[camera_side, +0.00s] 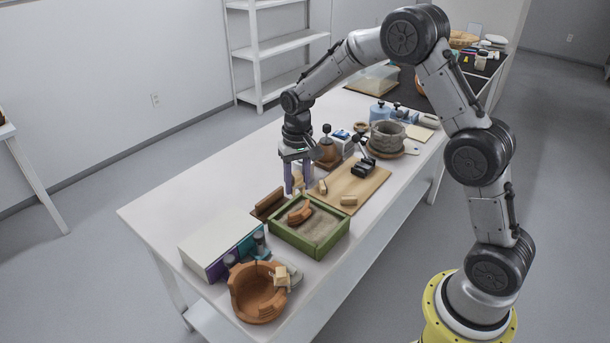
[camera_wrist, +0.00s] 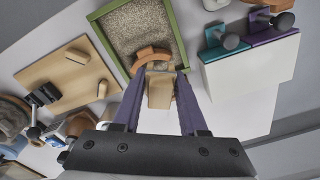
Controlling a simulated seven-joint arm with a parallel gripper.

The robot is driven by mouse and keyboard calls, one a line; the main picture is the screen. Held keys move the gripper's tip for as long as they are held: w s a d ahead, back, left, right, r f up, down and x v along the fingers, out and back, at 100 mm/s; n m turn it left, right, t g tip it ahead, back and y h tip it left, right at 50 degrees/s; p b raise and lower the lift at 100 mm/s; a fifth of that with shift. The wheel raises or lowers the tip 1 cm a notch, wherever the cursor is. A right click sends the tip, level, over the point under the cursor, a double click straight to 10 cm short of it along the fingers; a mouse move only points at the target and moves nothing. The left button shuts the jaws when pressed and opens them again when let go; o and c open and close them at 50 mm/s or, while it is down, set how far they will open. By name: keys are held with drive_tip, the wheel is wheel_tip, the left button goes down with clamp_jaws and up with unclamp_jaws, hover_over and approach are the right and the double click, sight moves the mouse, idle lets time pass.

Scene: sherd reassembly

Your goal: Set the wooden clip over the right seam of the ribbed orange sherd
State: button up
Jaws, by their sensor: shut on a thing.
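My gripper (camera_side: 298,188) has purple fingers and is shut on a pale wooden clip (camera_wrist: 159,93), held above the table behind the green sand tray (camera_side: 318,252). In the wrist view the clip sits between the fingertips. An orange sherd (camera_side: 300,212) lies on the sand; it also shows in the wrist view (camera_wrist: 152,54), partly behind the clip. The orange bowl (camera_side: 254,300) stands at the table's near end with a broken rim, well apart from my gripper. Another pale clip (camera_side: 281,276) sits on its right rim. I cannot make out ribs or seams clearly.
A wooden board (camera_side: 362,183) with a loose wooden block (camera_side: 348,201) and black clamps (camera_side: 364,169) lies right of the gripper. A white box (camera_side: 212,243) with purple and teal fronts stands near the bowl. A grey pot (camera_side: 387,138) stands farther back.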

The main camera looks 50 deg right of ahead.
drive_tip(key=shift+s+a+f+n, duration=0.5)
drive_tip(key=shift+a+f+n, duration=0.55)
drive_tip(key=shift+a+n, duration=1.7)
drive_tip(key=shift+s+a+f+n, duration=0.45)
drive_tip(key=shift+a+f+n, duration=0.65)
drive_tip(key=shift+a+n, duration=1.65)
drive_tip(key=shift+s+a+f+n, duration=0.5)
drive_tip(key=shift+a+f+n, duration=0.85)
drive_tip(key=shift+a, duration=2.5)
drive_tip(key=shift+f+n, duration=0.25)
drive_tip(key=shift+f, duration=0.2)
drive_tip(key=o, duration=0.9)
drive_tip(key=shift+r, duration=2.3)
